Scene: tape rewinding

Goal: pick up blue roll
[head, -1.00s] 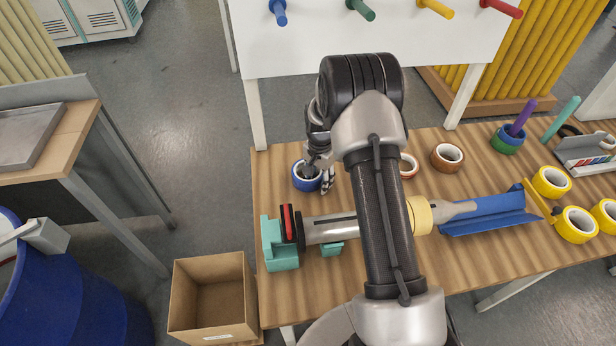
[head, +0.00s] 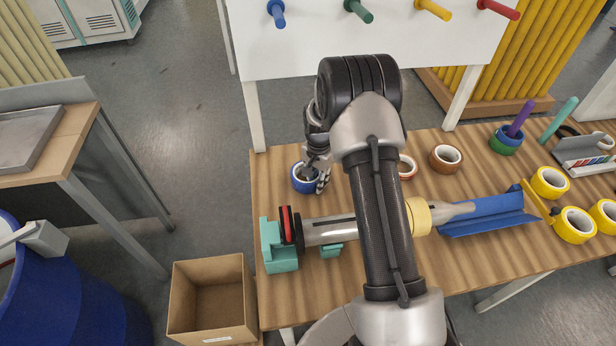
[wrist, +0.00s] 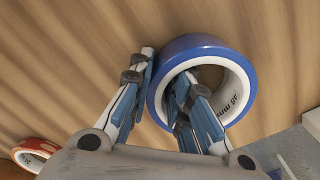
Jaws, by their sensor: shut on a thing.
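The blue roll (head: 299,187) is a blue ring with a white core at the back left of the wooden table. In the wrist view the blue roll (wrist: 200,42) shows its white inner wall with dark print. My gripper (head: 318,176) is shut on the roll's wall. In the wrist view my gripper (wrist: 160,82) has one finger outside the ring and the other inside its hole. The roll is on or very close to the table; I cannot tell whether there is a gap beneath it.
A winding device with a grey shaft (head: 335,230) and blue trough (head: 490,214) lies across the table (head: 400,270). A red roll (head: 407,167) and brown roll (head: 446,158) stand to the right. A pegboard (head: 330,45) rises behind. A cardboard box (head: 212,300) is at front left.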

